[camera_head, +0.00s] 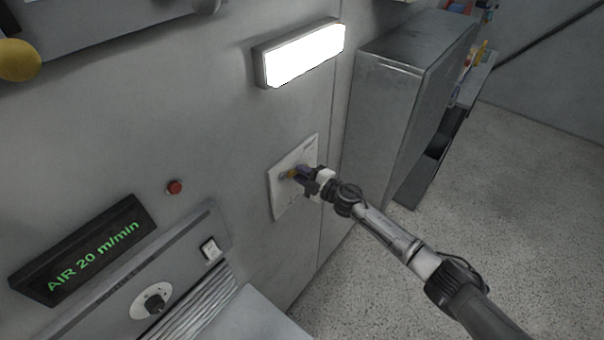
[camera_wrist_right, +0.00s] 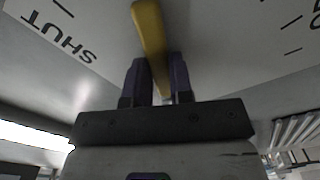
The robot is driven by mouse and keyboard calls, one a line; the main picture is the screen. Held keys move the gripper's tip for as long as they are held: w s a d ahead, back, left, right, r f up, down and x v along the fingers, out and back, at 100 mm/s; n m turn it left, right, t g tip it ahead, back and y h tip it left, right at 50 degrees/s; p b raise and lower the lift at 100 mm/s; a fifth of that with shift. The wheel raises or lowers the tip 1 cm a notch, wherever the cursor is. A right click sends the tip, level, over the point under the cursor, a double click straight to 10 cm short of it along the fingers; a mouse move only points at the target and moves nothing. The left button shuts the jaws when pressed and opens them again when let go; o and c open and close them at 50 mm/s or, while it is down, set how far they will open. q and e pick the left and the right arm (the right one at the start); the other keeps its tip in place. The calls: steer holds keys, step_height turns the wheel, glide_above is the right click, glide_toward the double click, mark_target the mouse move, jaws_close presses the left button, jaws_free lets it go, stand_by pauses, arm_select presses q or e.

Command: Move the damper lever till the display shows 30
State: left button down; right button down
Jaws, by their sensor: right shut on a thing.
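The damper lever (camera_wrist_right: 150,35) is a yellow bar, seen close in the right wrist view. Its plate (camera_head: 283,200) is a pale panel on the grey wall in the head view. My right gripper (camera_head: 297,174) is at that plate. In the right wrist view its two dark fingers (camera_wrist_right: 160,80) stand on either side of the lever, shut on it. The plate in that view carries the word "SHUT" and tick marks. The display (camera_head: 92,250) at lower left reads "AIR 20 m/min" in green. My left gripper is not in view.
A red button (camera_head: 175,187), a white rocker switch (camera_head: 210,250) and a black knob (camera_head: 154,303) are left of the plate. A lit lamp (camera_head: 305,53) is above it. A grey cabinet (camera_head: 385,115) stands to the right. The floor at right is clear.

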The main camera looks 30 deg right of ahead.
steer(key=m, duration=0.1)
steer(key=a+f+m+p, duration=0.1)
steer(key=m, duration=0.1)
steer(key=shift+s+f, duration=0.2)
steer(key=shift+f, duration=0.1)
steer(key=c, duration=1)
jaws_free()
steer(key=b+v, duration=0.1)
steer(key=v, duration=1.2)
steer(key=shift+s+d, duration=0.15)
steer(key=shift+s, duration=0.2)
